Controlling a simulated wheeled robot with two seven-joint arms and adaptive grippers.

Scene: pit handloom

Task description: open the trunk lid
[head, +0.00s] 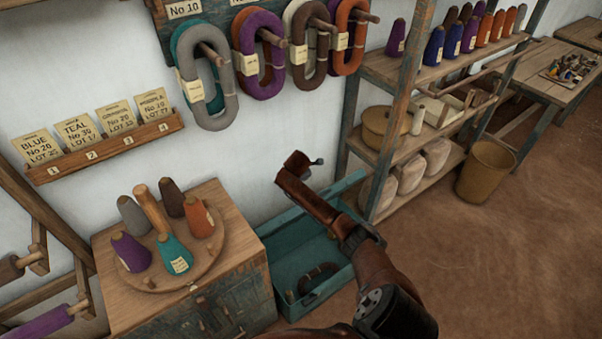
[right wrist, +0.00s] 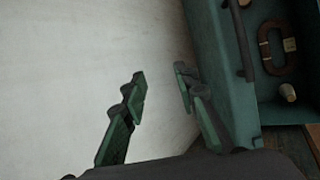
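The teal trunk (head: 345,279) stands on the floor against the wall, open at the top. Its lid (head: 283,222) is raised along the wall side; the right wrist view shows a teal panel (right wrist: 218,62) with a dark handle (right wrist: 241,42). Inside the trunk lie a dark brown hank (head: 318,278) and a small pale cone or spool (right wrist: 287,92). My right gripper (head: 303,166) is above the lid side, near the wall. Its fingers (right wrist: 160,76) are apart with nothing between them, one close to the teal panel. My left gripper is not in view.
A wooden chest (head: 235,305) left of the trunk bears a round board (head: 150,272) with several yarn cones. A shelf rack (head: 412,143) stands right of the trunk. Yarn hanks (head: 207,75) hang on the wall above. The floor (head: 490,265) at right is clear.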

